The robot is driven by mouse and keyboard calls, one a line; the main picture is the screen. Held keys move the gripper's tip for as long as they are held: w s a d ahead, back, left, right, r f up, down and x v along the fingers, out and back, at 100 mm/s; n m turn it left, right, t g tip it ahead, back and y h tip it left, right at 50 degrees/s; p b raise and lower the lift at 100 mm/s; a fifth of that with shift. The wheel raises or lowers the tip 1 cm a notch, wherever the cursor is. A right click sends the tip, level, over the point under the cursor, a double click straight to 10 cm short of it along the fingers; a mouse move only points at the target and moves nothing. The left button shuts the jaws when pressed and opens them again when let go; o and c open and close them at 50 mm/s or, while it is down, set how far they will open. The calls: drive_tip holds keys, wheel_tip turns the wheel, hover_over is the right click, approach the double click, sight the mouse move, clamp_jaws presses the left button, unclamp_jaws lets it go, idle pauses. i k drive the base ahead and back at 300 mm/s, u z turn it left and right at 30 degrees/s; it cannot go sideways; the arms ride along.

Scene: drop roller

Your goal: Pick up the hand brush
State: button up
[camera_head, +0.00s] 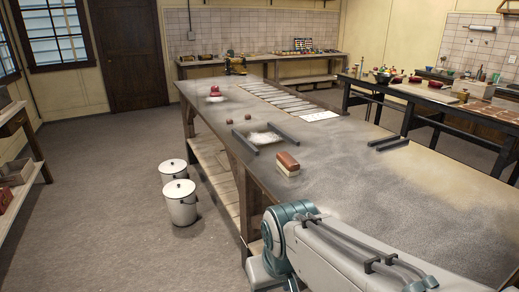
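A small block with a reddish-brown top and pale sides, which looks like the hand brush (288,161), rests on the long grey worktable (400,215), near its left edge. My arm crosses the bottom right of the view, in front of the table. My gripper is not in view, so its opening and its place relative to the brush cannot be seen.
Dark bars (388,143) lie on the tabletop right of the brush. A tray with whitish powder (264,138) lies behind it. Small reddish lumps (248,117) and a row of pale strips (275,95) are farther back. Two white lidded buckets (181,206) stand on the floor at left.

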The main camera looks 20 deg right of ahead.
sight(288, 164)
drive_tip(key=i, duration=1.1)
drive_tip(key=z, duration=0.35)
